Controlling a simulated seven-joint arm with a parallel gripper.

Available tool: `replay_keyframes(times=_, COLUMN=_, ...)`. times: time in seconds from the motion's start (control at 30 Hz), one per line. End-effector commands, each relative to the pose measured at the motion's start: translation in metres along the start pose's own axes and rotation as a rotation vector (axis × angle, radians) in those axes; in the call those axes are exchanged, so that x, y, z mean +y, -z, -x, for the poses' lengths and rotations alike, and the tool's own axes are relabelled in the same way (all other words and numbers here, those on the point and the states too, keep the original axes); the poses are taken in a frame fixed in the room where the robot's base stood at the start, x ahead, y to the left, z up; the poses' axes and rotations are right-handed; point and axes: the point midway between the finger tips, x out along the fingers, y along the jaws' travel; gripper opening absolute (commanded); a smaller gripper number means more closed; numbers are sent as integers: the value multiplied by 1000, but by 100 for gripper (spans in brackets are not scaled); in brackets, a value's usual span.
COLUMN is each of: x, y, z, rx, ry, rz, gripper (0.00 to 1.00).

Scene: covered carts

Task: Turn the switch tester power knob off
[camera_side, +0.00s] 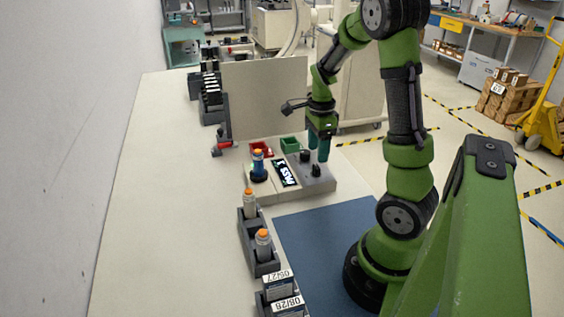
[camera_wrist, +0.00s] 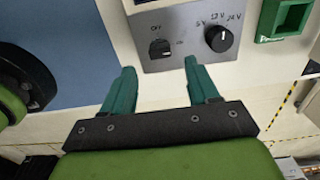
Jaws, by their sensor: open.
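The switch tester is a grey box (camera_wrist: 185,18) at the top of the wrist view; in the side view its grey panel (camera_side: 325,184) is at the right end of the work station. Its black power knob (camera_wrist: 161,49) has an OFF mark above it and a second mark to its right; which one it points to is hard to tell. In the side view this knob (camera_side: 316,170) stands on the panel's near part. My gripper (camera_wrist: 160,66) has teal fingers, open and empty. In the wrist view the fingertips lie just below the knob, one to either side. In the side view my gripper (camera_side: 318,150) is over the panel.
A voltage knob (camera_wrist: 219,38) marked 5V, 12V and 24V sits right of the power knob. A green bin (camera_wrist: 290,18) and a red bin (camera_side: 261,148) stand behind. The PASS display (camera_side: 285,173) is beside the panel. The blue mat (camera_side: 330,240) is clear.

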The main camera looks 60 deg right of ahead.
Motion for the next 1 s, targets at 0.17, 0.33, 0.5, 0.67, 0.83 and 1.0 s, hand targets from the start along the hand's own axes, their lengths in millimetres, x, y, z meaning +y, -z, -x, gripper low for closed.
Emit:
replay_keyframes(times=0.17, x=1, y=1, z=-34, rx=2, ry=-4, rz=-1, gripper=60)
replay_keyframes(times=0.33, x=0, y=0, z=-52, rx=1, ry=-2, rz=0, gripper=60)
replay_keyframes(times=0.5, x=0, y=0, z=-57, rx=-1, ry=1, rz=1, gripper=60)
replay_keyframes(times=0.67, x=0, y=0, z=-57, rx=-1, ry=1, rz=2, gripper=60)
replay_keyframes(times=0.83, x=0, y=0, z=-57, rx=-1, ry=1, rz=2, gripper=41)
replay_keyframes(times=1.0, x=0, y=0, z=-56, rx=-1, ry=1, rz=1, gripper=15)
